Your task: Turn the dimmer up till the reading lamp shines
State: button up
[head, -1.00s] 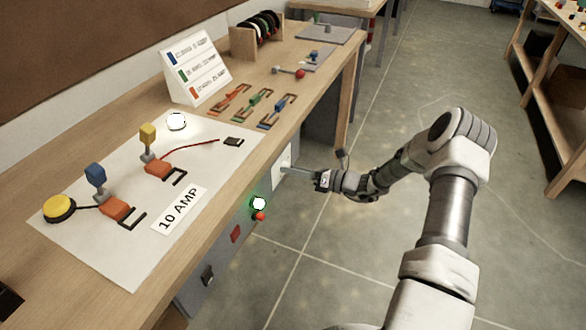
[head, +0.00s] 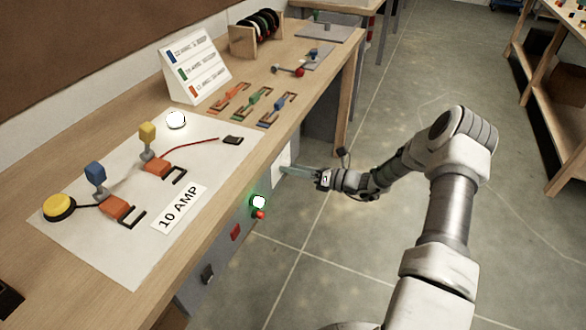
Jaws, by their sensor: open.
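A pale plate (head: 281,160) is on the bench's front face, at its right part. My gripper (head: 284,168) reaches it from the right, with its fingers at the plate. The dimmer knob cannot be made out; the fingers may hide it. The gap between the fingers is too small to see, and I cannot tell whether they touch anything. A round white lamp (head: 176,120) on the white sheet looks bright. A red wire runs on the sheet between an orange block (head: 157,166) and a small black part (head: 233,140).
A green-lit round light (head: 259,201) and a red button (head: 260,215) are on the bench front, left of my gripper. The white sheet (head: 80,245) carries a yellow button (head: 59,208) and a "10 AMP" label (head: 179,208).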

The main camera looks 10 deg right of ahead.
jog(key=v, duration=1.7)
jog(key=shift+p, duration=0.45)
